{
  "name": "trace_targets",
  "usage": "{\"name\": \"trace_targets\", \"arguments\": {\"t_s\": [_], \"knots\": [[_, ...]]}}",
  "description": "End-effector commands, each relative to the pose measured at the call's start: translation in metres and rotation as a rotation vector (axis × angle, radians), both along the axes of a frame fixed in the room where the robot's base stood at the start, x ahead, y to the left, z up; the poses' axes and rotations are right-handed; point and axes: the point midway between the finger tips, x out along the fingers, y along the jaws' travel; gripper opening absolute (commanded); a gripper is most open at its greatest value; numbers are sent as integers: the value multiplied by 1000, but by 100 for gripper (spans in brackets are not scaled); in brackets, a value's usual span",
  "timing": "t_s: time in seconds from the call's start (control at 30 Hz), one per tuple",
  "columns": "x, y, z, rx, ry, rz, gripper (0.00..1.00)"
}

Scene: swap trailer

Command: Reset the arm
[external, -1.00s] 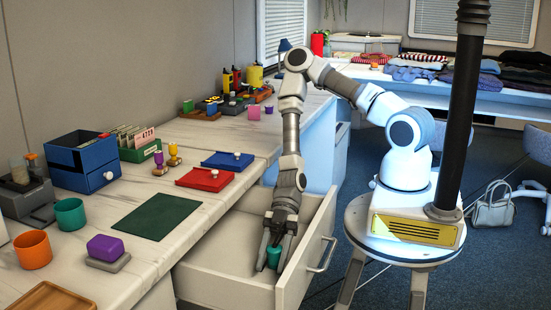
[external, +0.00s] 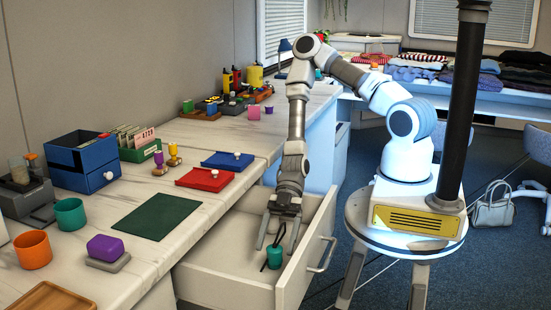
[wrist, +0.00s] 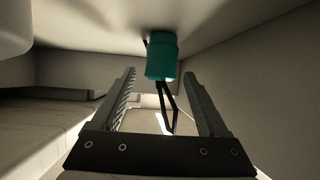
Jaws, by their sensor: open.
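My gripper (external: 277,244) is open and points down inside the pulled-out white drawer (external: 225,287). A small teal object (external: 274,259) with a thin black loop stands in the drawer just below the fingertips. In the wrist view the teal object (wrist: 162,58) shows beyond the two spread fingers, near the line between their tips (wrist: 159,76). The fingers look clear of its body. The black loop reaches back into the space between the fingers. My arm is bent, with its elbow high above the drawer and counter.
The drawer walls surround my gripper, with the handle (external: 322,256) on the right. The counter (external: 215,221) at left holds a red tray (external: 204,180), a blue tray (external: 228,160), a green mat (external: 158,216), a blue box (external: 84,162) and cups. Space above the drawer is free.

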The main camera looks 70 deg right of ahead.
Motion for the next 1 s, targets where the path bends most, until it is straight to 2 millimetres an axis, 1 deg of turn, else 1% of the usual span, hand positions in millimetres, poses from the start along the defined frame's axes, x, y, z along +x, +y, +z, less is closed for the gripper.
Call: {"name": "trace_targets", "arguments": {"t_s": [0.03,0.17,0.73,0.87,1.0], "knots": [[1,-3,3,-1,1,-2,77],[0,-7,4,0,1,0,77],[1,-6,5,-1,1,-3,77],[6,-5,20,-13,-3,-22,77],[10,-2,53,-47,-4,-64,77]]}}
